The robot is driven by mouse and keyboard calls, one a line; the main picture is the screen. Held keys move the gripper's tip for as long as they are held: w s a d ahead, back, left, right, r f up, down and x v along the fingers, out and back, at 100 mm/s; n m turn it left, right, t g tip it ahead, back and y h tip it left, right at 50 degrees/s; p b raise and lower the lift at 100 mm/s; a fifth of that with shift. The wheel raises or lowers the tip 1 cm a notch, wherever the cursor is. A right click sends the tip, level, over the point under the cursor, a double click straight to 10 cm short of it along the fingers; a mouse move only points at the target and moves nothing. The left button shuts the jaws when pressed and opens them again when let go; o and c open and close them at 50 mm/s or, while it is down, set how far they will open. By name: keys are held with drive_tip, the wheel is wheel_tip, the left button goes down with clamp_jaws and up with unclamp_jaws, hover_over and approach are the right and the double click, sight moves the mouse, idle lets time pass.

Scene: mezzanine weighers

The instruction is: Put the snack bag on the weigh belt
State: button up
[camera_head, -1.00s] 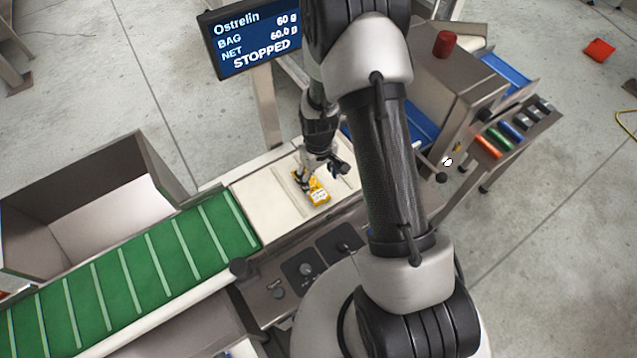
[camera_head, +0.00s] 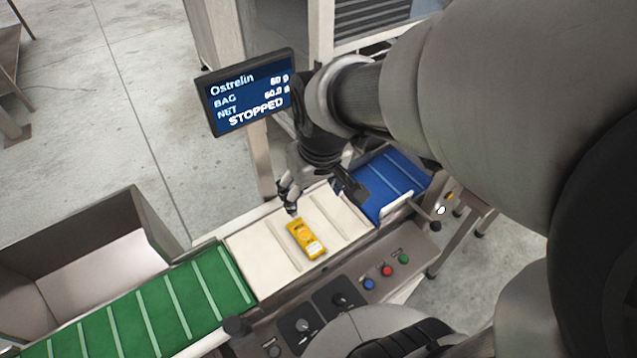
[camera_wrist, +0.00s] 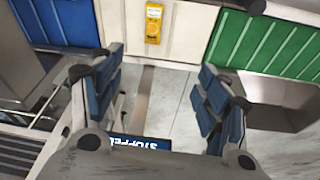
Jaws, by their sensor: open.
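The yellow snack bag (camera_head: 306,239) lies flat on the white weigh belt (camera_head: 262,262), between the green and blue belts. The bag (camera_wrist: 154,23) also shows at the top of the wrist view, on the white belt (camera_wrist: 187,40). My gripper (camera_head: 318,203) is open and empty, above and behind the bag, apart from it. In the wrist view its two blue-padded fingers (camera_wrist: 160,92) are spread wide with nothing between them.
A green cleated belt (camera_head: 150,310) adjoins on the left, a blue belt (camera_head: 385,180) on the right. A display (camera_head: 250,92) reading STOPPED stands behind the weigh belt. Knobs and coloured buttons (camera_head: 387,271) line the front panel. A metal bin (camera_head: 90,245) is at left.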

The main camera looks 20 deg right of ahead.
drive_tip(key=s+r+t, duration=0.1)
drive_tip(key=s+r, duration=0.2)
drive_tip(key=s, duration=0.3)
drive_tip(key=s+a+r, duration=0.1)
drive_tip(key=s+r, duration=0.2)
drive_tip(key=s, duration=0.3)
drive_tip(key=shift+a+r+m+t, duration=0.2)
drive_tip(key=shift+r+m+t, duration=0.05)
drive_tip(key=shift+m+t, duration=0.15)
drive_tip(key=shift+f, duration=0.1)
